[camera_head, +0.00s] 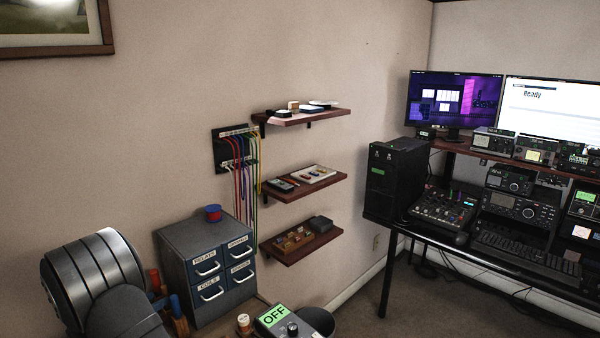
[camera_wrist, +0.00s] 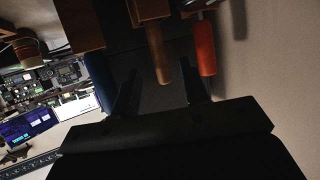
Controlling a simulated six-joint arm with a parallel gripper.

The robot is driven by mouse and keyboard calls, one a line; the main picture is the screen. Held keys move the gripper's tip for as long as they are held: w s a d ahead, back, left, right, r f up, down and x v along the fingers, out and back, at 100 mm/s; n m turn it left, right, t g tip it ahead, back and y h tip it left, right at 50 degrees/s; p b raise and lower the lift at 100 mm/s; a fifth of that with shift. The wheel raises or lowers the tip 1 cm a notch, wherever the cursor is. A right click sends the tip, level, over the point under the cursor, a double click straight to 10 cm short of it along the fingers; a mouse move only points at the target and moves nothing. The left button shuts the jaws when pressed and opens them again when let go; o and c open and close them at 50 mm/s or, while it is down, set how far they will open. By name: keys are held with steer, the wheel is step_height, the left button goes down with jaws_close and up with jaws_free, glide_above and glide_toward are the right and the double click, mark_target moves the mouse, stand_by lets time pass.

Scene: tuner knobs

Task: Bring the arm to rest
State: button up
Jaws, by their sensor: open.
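My gripper (camera_wrist: 158,72) shows in the wrist view, its two dark fingers spread apart with nothing held between them. A brown wooden handle (camera_wrist: 156,45) appears beyond the fingers, roughly in line with the gap. A red-orange handle (camera_wrist: 205,48) is close to the right finger in the picture; I cannot tell how far away it is. In the head view my large grey arm link fills the lower left, and my gripper cannot be made out there.
A grey drawer cabinet (camera_head: 206,262) stands beside my arm, with a red spool (camera_head: 213,213) on top. Three wall shelves, including the middle shelf (camera_head: 325,184), and a black radio desk (camera_head: 470,253) are farther right.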

steer(key=x, duration=0.4)
steer(key=shift+r, duration=0.2)
